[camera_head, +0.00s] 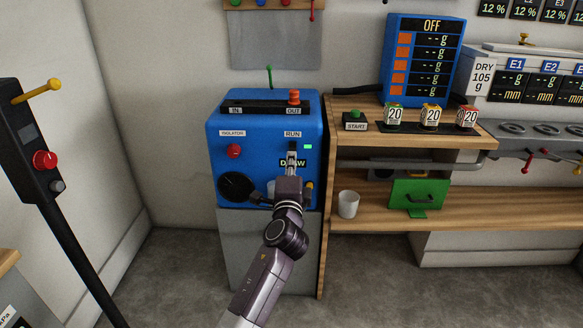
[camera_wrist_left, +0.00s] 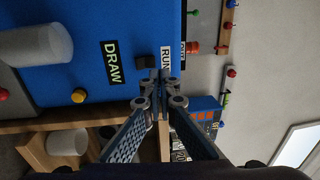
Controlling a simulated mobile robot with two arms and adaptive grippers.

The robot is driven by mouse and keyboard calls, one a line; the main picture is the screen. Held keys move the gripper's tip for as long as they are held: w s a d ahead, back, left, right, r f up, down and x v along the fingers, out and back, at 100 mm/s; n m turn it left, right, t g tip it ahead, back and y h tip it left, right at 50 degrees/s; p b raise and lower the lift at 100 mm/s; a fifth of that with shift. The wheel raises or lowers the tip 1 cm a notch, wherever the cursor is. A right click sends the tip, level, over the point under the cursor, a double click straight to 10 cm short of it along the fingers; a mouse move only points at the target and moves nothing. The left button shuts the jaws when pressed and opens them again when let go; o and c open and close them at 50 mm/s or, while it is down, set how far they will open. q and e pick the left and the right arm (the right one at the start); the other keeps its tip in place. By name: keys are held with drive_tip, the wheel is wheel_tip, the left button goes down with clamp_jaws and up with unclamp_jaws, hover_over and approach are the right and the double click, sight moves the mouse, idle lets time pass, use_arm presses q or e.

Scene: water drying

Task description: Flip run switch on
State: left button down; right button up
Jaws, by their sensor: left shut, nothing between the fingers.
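The blue machine (camera_head: 264,115) stands against the wall, with a RUN label (camera_head: 292,134) on the upper right of its front. In the left wrist view the RUN label (camera_wrist_left: 166,60) shows beside a small black switch (camera_wrist_left: 145,61), which lies between it and the DRAW label (camera_wrist_left: 112,62). My left gripper (camera_head: 291,154) is shut and empty in front of the panel, just below the RUN label. In the left wrist view its fingertips (camera_wrist_left: 160,76) are close together beside the switch; I cannot tell whether they touch it. The right gripper is not in view.
A lit green indicator (camera_head: 308,147) is right of the gripper. A red button (camera_head: 233,151), a black dial (camera_head: 236,186) and a yellow knob (camera_head: 309,186) are on the same panel. A wooden shelf (camera_head: 460,206) with a white cup (camera_head: 348,204) stands close at right.

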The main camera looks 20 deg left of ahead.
use_arm(q)
drive_tip(key=s+d+r+p, duration=0.1)
drive_tip(key=s+d, duration=0.1)
drive_tip(key=s, duration=0.4)
drive_tip(key=shift+s+r, duration=0.2)
drive_tip(key=shift+s, duration=0.05)
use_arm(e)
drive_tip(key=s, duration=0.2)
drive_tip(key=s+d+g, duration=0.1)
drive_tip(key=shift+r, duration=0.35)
use_arm(q)
drive_tip(key=shift+a, duration=0.1)
